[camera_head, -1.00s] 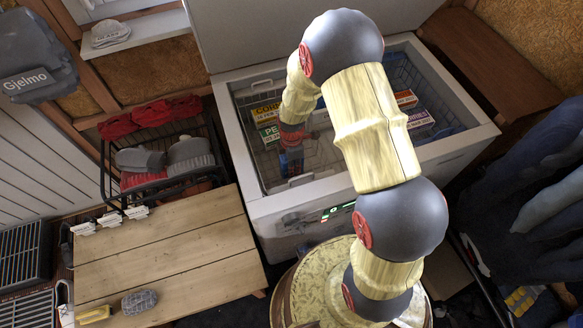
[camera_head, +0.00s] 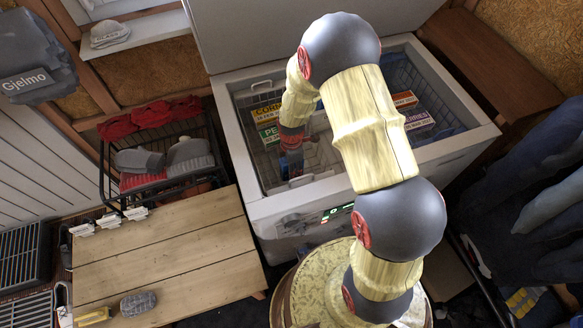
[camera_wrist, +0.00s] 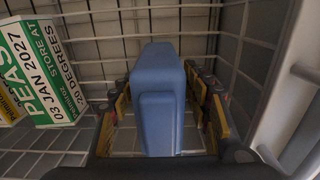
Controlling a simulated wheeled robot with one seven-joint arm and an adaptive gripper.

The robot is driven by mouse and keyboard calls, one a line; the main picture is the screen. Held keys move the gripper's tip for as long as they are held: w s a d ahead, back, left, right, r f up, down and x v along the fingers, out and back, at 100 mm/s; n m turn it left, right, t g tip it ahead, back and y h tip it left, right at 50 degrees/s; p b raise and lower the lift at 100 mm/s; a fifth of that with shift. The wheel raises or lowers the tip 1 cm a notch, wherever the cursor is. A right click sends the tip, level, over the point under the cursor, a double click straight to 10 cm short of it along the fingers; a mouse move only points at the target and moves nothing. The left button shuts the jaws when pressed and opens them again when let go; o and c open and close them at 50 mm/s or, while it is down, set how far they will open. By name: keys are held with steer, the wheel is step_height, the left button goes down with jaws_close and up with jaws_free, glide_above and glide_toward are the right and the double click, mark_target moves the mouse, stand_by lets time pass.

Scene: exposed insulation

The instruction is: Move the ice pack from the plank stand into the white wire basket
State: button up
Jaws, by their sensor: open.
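A blue ice pack (camera_wrist: 160,95) stands between the fingers of my gripper (camera_wrist: 160,110) in the wrist view. The gripper is open, with a finger on each side of the pack. Both are inside the white wire basket (camera_wrist: 105,25), whose wires show around them; whether the pack's underside touches the basket floor is hidden. In the head view my gripper (camera_head: 291,163) reaches down into the left part of the chest freezer, where the basket (camera_head: 262,86) hangs. The plank stand (camera_head: 165,250) is at the lower left, with no ice pack visible on it.
A peas box (camera_wrist: 40,75) is left of the pack, near a corn box (camera_head: 266,110). More boxes (camera_head: 417,120) lie in the freezer's right part. The freezer's front rim (camera_head: 345,182) is near my arm. A black rack (camera_head: 165,150) with gloves stands left.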

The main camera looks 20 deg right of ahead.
steer(key=shift+r, duration=0.1)
step_height(320, 180, up, 12)
steer(key=p, duration=0.4)
steer(key=shift+r, duration=0.1)
steer(key=s+r+m+t, duration=0.1)
steer(key=s+r+m, duration=0.25)
steer(key=r, duration=0.85)
steer(key=s+r+m+t, duration=0.2)
steer(key=r+m, duration=0.3)
steer(key=r, duration=0.6)
steer(key=s+r+m+t, duration=0.2)
steer(key=s+r+m, duration=0.7)
steer(key=s, duration=0.6)
step_height(320, 180, up, 2)
steer(key=shift+r+t, duration=0.1)
steer(key=shift+t, duration=0.2)
